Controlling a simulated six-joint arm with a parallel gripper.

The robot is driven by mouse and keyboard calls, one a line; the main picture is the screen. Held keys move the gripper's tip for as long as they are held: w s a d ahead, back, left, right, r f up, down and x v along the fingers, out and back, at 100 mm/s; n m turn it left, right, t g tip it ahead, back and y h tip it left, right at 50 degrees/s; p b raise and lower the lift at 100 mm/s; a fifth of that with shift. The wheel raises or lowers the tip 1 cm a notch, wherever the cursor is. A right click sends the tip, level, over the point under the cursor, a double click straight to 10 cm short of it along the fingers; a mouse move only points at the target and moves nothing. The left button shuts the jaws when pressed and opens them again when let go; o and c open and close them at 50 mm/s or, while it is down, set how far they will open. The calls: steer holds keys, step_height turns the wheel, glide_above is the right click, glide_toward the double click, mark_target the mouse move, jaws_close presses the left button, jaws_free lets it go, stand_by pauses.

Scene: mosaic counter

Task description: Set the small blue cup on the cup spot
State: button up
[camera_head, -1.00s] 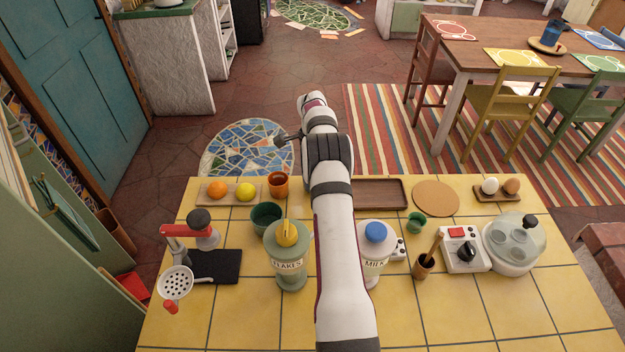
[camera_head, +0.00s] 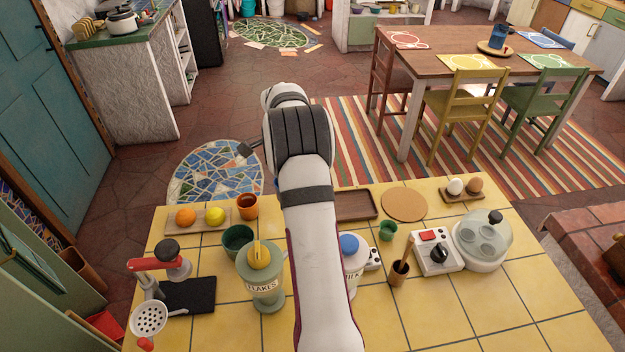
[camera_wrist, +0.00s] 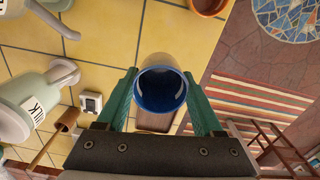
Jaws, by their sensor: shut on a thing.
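In the wrist view the small blue cup (camera_wrist: 160,84) sits between the green fingers of my gripper (camera_wrist: 160,92), with its open mouth toward the camera. The gripper is shut on it, and the cup is above the counter. In the head view my arm hides the cup and the fingers. No spot marked for a cup can be made out for sure. A bare round tan mat (camera_head: 405,204) lies at the back of the counter, right of a brown tray (camera_head: 356,205).
Left of my arm stand an orange cup (camera_head: 247,206), a green bowl (camera_head: 238,238) and the flakes jar (camera_head: 262,277). Right are the milk jug (camera_head: 352,262), a small green cup (camera_head: 388,230) and an egg cooker (camera_head: 482,240). The front right counter is clear.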

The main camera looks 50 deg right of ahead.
steer(key=w+a+f+n, duration=0.15)
steer(key=w+a, duration=0.35)
steer(key=a, duration=0.7)
steer(key=w+a+f+n, duration=0.1)
steer(key=w+a+n, duration=0.3)
steer(key=a, duration=0.8)
steer(key=shift+m, duration=0.45)
steer(key=shift+w+d+f, duration=0.15)
steer(key=shift+f, duration=1.4)
steer(key=shift+w+d+f, duration=0.1)
steer(key=shift+f, duration=1.4)
steer(key=shift+f, duration=0.1)
steer(key=shift+f, duration=0.3)
steer(key=shift+f, duration=0.55)
steer(key=o, duration=1.5)
steer(key=shift+c, duration=0.2)
